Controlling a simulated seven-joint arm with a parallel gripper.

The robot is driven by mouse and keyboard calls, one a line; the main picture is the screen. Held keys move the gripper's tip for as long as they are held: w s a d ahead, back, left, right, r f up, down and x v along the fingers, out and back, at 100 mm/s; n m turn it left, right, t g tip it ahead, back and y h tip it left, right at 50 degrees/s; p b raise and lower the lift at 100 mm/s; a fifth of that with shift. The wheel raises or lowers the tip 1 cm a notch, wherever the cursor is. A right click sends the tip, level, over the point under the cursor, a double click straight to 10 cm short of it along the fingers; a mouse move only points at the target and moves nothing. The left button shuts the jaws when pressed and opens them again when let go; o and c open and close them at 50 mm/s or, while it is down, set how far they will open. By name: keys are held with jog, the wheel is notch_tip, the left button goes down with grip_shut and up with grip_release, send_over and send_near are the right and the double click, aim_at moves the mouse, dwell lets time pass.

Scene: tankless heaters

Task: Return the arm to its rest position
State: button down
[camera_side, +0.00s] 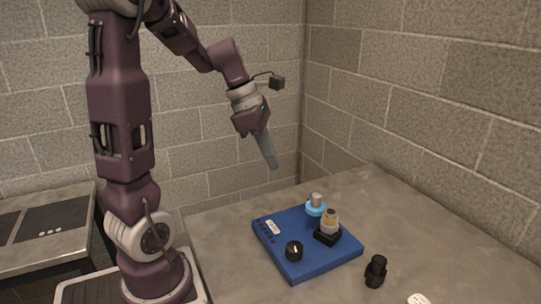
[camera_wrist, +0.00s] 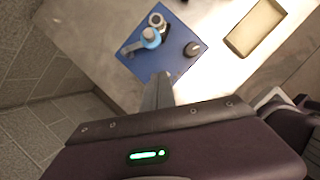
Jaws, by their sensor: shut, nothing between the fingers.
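My gripper (camera_side: 271,163) is shut and empty. It hangs in the air above and behind the blue board, pointing down, and touches nothing. In the wrist view its fingers (camera_wrist: 160,78) point toward the blue board, well short of it. The blue board (camera_side: 313,264) lies flat on the grey table; it also shows in the wrist view (camera_wrist: 172,66). On it are a black knob (camera_side: 294,249), a light-blue ringed fitting (camera_side: 315,207) and a tan-topped cylinder on a black base (camera_side: 329,227).
A black fitting (camera_side: 376,271) stands on the table right of the board, with a white piece (camera_side: 418,299) at the front edge of view. A lower side table (camera_side: 44,248) stands at left. Block walls (camera_side: 420,90) close the back and right. Air around my gripper is clear.

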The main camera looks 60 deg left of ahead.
jog(key=shift+s+r, duration=0.1)
jog(key=shift+r, duration=0.1)
